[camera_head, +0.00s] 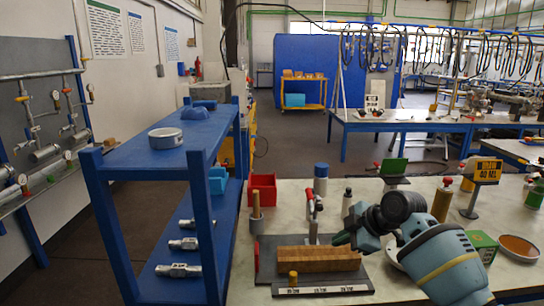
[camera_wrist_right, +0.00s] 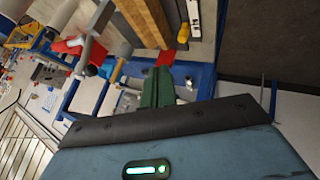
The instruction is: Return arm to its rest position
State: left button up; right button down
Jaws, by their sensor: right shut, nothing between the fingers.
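My right arm comes in at the lower right of the head view. Its blue-grey wrist hangs over the bench (camera_head: 225,293), and my right gripper (camera_head: 347,238) points left, by the right end of a brown wooden block (camera_head: 318,258). I cannot tell from the picture whether it touches the block. In the right wrist view my green fingers (camera_wrist_right: 157,88) are together, with nothing between them. My left arm and gripper are in neither view.
The block lies on a dark board with a toggle clamp (camera_head: 313,215). A red bin (camera_head: 263,188), bottles and a yellow sign (camera_head: 487,171) stand around it. A blue shelf (camera_head: 165,150) is at left; the floor aisle beyond is clear.

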jog(key=s+a+f+m+t+h+p, duration=0.1)
jog(key=s+f+m, duration=0.3)
jog(key=s+f, duration=0.85)
jog(key=s+a+f+m+t+p, duration=0.1)
jog(key=s+f+m, duration=0.4)
jog(key=s+f, duration=0.75)
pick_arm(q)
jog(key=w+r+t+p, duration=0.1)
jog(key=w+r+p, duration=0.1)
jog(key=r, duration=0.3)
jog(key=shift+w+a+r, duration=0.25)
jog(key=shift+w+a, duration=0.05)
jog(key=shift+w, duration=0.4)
pick_arm(e)
jog(key=s+d+f+m+h, duration=0.1)
jog(key=s+m, duration=0.1)
jog(key=s, duration=0.6)
jog(key=s+d+f+m+t+h, duration=0.1)
jog(key=s+d+m, duration=0.1)
jog(key=s, duration=0.7)
jog(key=s+d+f+m+h, duration=0.1)
jog(key=s+d+m, duration=0.1)
jog(key=s, duration=0.7)
jog(key=shift+s+f+m, duration=0.2)
jog(key=shift+f+m, duration=0.2)
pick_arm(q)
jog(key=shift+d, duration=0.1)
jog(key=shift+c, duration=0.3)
